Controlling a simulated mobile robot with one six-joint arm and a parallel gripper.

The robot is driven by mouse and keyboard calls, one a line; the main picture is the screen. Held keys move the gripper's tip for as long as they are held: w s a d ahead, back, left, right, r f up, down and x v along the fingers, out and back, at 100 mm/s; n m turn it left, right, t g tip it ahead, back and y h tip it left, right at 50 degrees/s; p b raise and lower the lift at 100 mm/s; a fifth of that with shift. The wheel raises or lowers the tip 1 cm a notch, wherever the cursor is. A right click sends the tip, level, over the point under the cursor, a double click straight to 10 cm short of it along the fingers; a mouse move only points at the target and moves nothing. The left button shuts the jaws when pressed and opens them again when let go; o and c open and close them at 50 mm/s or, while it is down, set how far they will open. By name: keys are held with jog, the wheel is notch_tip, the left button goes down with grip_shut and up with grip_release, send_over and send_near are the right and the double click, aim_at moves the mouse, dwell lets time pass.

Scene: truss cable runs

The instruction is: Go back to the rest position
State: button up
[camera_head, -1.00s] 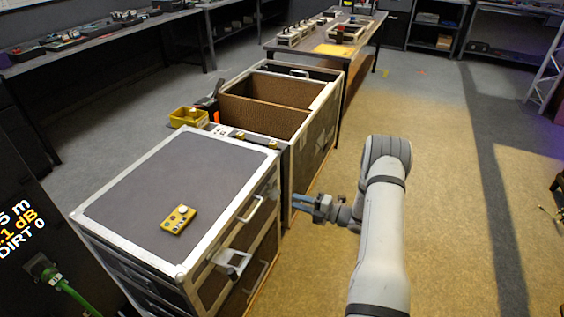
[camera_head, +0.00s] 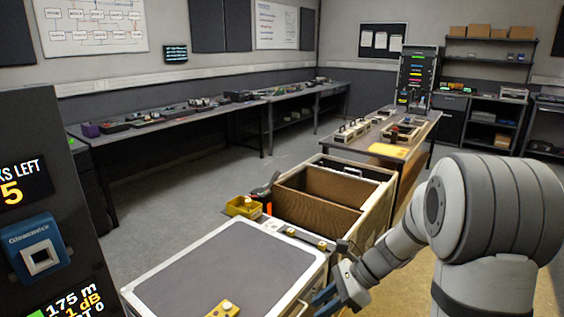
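My gripper (camera_head: 325,297) is at the lower middle, beside the right edge of the near flight case (camera_head: 222,268). Its fingers are small and partly cut by dark shading, so I cannot tell how far apart they are. My arm (camera_head: 490,215) is folded at the right, with its big grey elbow high and close to the camera. I see nothing clearly held in the gripper. A small yellow box with a round knob (camera_head: 224,309) lies on the near case's lid, partly cut by the bottom edge.
An open case with brown lining (camera_head: 318,204) stands behind the near case. A yellow bin (camera_head: 244,207) sits at its left. A dark panel (camera_head: 48,180) stands close at the left. A table with several devices (camera_head: 390,140) is farther back. Grey floor (camera_head: 190,190) lies clear at the left.

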jog(key=s+d+r+n+t+h+p, duration=0.2)
jog(key=s+r+n+h, duration=0.2)
jog(key=n, duration=0.5)
jog(key=s+d+r+n+t+h+p, duration=0.2)
jog(key=s+r+n+h, duration=0.3)
jog(key=s+r+n, duration=0.3)
jog(key=s+d+n, duration=0.1)
jog(key=s, duration=0.2)
jog(key=shift+d, duration=0.35)
jog(key=shift+o, duration=0.4)
jog(key=shift+s, duration=0.15)
